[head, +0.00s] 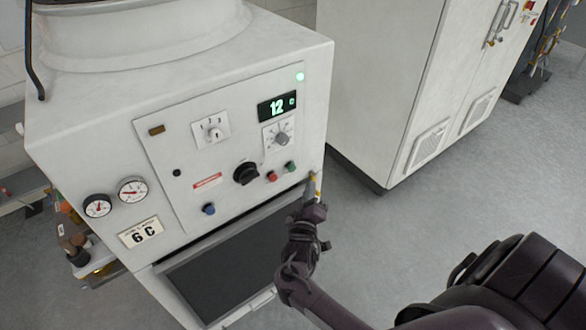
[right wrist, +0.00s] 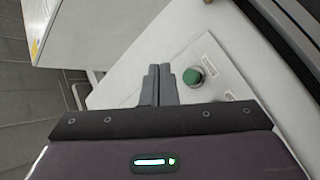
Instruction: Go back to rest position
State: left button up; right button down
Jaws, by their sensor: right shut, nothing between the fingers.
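The white ozone washer (head: 90,130) fills the left of the head view. Its panel has a lit display (head: 277,107) reading 12, a black rotary knob (head: 246,173), a red button (head: 271,176) and a green button (head: 291,166). My right gripper (head: 310,188) is in front of the panel's lower right corner. In the right wrist view its two fingers (right wrist: 158,84) are together and empty, with the green button (right wrist: 192,77) just right of them. I cannot tell whether they touch the panel. My left gripper is not in view.
A tall white cabinet (head: 385,80) with vents stands to the right of the washer. Grey floor (head: 400,225) lies open between it and my body. Two gauges (head: 132,190) sit on the washer's left side. Shelving with bottles (head: 75,245) is at the far left.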

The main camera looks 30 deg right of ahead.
dwell(0.4)
jog(key=s+a+f+n+g+y+b, duration=0.1)
jog(key=s+a+f+g+y, duration=0.2)
jog(key=f, duration=0.8)
jog(key=s+a+f+y+b, duration=0.25)
jog(key=s+f, duration=0.35)
jog(key=f, duration=0.5)
jog(key=s+a+f+n+g+y, duration=0.1)
jog(key=s+a+f+g+y, duration=0.2)
jog(key=f, duration=0.9)
jog(key=s+a+f+g+y+b, duration=0.1)
jog(key=s+f, duration=0.4)
jog(key=s, duration=0.5)
jog(key=s+a+f+g+y+b, duration=0.1)
jog(key=s+f+g, duration=0.2)
jog(key=s+f, duration=0.3)
jog(key=s+a+f+m+g+y+b, duration=0.1)
jog(key=s+f, duration=0.4)
jog(key=s, duration=0.8)
jog(key=shift+s+a+f+g+y, duration=0.15)
jog(key=shift+s+f+g+y, duration=0.2)
jog(key=shift+g, duration=0.75)
jog(key=shift+r, duration=0.1)
